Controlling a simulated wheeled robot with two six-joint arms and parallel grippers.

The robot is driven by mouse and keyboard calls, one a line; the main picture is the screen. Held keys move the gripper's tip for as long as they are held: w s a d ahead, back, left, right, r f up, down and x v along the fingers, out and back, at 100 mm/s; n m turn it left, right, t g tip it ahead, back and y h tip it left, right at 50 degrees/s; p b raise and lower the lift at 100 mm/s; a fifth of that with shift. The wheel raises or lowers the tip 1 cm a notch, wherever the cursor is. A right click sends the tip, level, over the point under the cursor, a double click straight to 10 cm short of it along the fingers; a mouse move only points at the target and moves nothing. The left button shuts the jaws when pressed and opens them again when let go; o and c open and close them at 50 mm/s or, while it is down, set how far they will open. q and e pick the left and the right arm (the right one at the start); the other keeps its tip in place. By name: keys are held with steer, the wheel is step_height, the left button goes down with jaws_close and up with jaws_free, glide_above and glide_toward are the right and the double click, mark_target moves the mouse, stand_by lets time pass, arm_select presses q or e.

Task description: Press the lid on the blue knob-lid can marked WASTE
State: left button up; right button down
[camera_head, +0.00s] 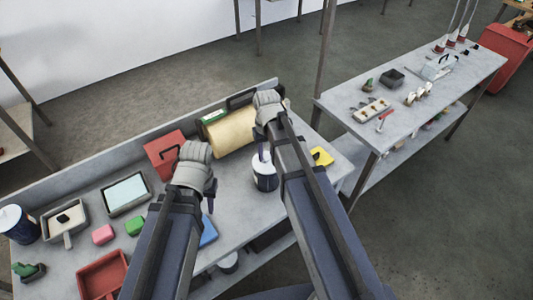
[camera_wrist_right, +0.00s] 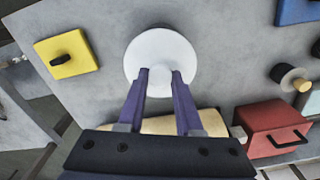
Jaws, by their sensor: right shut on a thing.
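A dark blue can (camera_head: 265,182) with a white lid (camera_head: 262,160) stands upright on the grey bench; no marking on it is readable. The lid shows from above as a round white disc (camera_wrist_right: 160,48) in the right wrist view. I cannot tell whether the lid is fully seated. My left gripper (camera_head: 210,205) is over the bench, left of the can; its jaws are not clear.
A yellow block (camera_head: 321,156) with a black knob lies right of the can. A large tan roll (camera_head: 230,131) and a red box (camera_head: 163,153) are behind. A blue item (camera_head: 208,231) lies in front. Another blue can (camera_head: 18,224) stands far left. Trays crowd the left.

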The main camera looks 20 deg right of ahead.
steer(key=shift+f, duration=0.1)
stand_by(0.6)
jaws_free()
stand_by(0.7)
steer(key=shift+r+p, duration=3.45)
steer(key=shift+r, duration=0.1)
jaws_close()
